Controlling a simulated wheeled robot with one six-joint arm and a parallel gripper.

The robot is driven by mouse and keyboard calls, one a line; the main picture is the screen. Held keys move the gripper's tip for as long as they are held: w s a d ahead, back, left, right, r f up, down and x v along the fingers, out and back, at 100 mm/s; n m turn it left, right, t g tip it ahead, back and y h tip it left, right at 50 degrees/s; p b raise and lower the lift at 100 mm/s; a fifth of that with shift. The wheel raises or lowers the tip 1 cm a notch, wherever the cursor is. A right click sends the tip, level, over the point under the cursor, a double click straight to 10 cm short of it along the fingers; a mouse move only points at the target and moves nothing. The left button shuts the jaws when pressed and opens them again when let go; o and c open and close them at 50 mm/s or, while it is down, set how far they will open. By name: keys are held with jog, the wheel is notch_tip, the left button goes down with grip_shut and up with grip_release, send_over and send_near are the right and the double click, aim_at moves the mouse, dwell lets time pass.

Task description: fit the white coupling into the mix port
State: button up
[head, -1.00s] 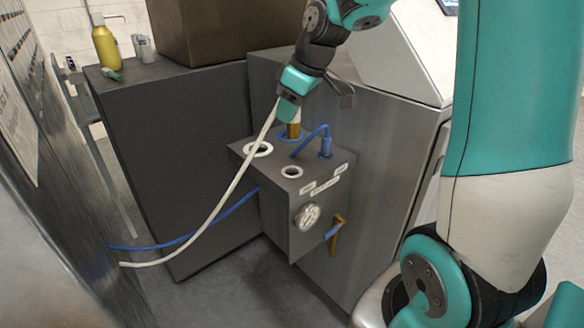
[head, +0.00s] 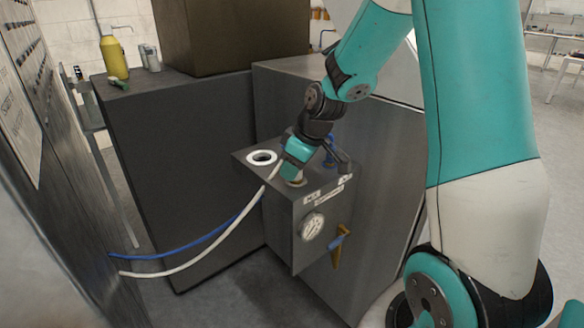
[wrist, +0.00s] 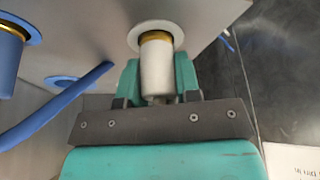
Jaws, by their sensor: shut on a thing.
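My gripper (head: 296,168) is shut on the white coupling (wrist: 156,72), which the wrist view shows between the two green fingers. The coupling's brass end is at the front white-ringed port (head: 294,183) of the grey box (head: 282,218). In the wrist view, a narrow brass band shows right against that port's white ring (wrist: 134,36); I cannot tell how deep the end sits. The white hose (head: 212,246) runs from the gripper down to the left. Labels (head: 322,194) lie along the box's front edge, too blurred to read which port is mix.
A second white-ringed port (head: 262,157) is open at the left. A blue coupling (wrist: 8,55) sits in a blue-ringed port, and its blue hose (wrist: 52,103) passes beside my gripper. A gauge (head: 313,226) and a brass valve (head: 338,246) are on the box front.

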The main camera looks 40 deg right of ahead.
jog(key=shift+f, duration=0.15)
jog(key=o, duration=1)
jog(key=shift+r, duration=0.3)
jog(key=p+v, duration=0.1)
jog(key=v, duration=1)
jog(key=s+a+r+n+g+y, duration=0.1)
jog(key=s+a, duration=0.3)
jog(key=a, duration=0.4)
jog(key=s+a+g+y, duration=0.1)
jog(key=s+a, duration=0.2)
jog(key=a, duration=0.5)
jog(key=s+a+g, duration=0.2)
jog(key=s+a, duration=0.6)
jog(key=s, duration=0.4)
notch_tip(320, 180, up, 9)
jog(key=p, duration=0.9)
jog(key=shift+a+f, duration=0.15)
jog(key=shift+a, duration=0.05)
